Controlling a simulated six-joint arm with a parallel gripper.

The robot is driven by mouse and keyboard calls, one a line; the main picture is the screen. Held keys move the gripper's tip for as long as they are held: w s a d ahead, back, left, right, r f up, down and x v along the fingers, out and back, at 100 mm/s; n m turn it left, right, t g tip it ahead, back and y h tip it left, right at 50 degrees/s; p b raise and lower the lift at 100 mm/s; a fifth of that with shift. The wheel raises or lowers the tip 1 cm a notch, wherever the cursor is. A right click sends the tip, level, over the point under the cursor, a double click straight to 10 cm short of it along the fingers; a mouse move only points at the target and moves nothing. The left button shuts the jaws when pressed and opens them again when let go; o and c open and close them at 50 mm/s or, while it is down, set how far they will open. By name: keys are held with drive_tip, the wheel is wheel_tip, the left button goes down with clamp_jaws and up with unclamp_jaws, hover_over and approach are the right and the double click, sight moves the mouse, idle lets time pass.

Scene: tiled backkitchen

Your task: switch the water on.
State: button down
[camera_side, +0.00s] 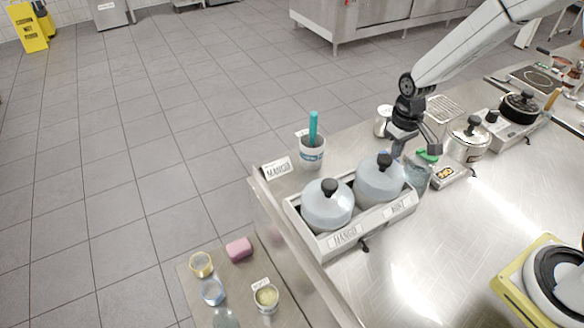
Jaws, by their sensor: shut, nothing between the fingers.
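No water tap or switch that I can clearly identify as the water's shows in the side view. My gripper (397,153) points down, shut and empty, just above and right of the black knob on the right-hand grey domed vessel (376,186). I cannot tell whether it touches the vessel. A second domed vessel (328,212) stands to its left. Both sit in a pale rack (303,232) with a label in front of each, one reading MANGO. A small black lever (364,247) sticks out below the rack's front.
Right of my gripper are a clear jar with a green top (428,156), a small panel with an orange-marked face (446,173), and a lidded steel pot (467,140). A cup with a teal handle (312,150) stands behind the rack. The front steel counter (440,235) is clear.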

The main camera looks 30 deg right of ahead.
drive_tip(key=shift+f, duration=0.6)
idle(0.6)
drive_tip(key=shift+r, duration=3.55)
drive_tip(key=s+a+r+t, duration=0.1)
drive_tip(key=s+a+t, duration=0.1)
drive_tip(key=s, duration=1)
drive_tip(key=shift+s+a+t, duration=0.2)
drive_tip(key=shift+a+t, duration=0.1)
drive_tip(key=shift+a, duration=0.3)
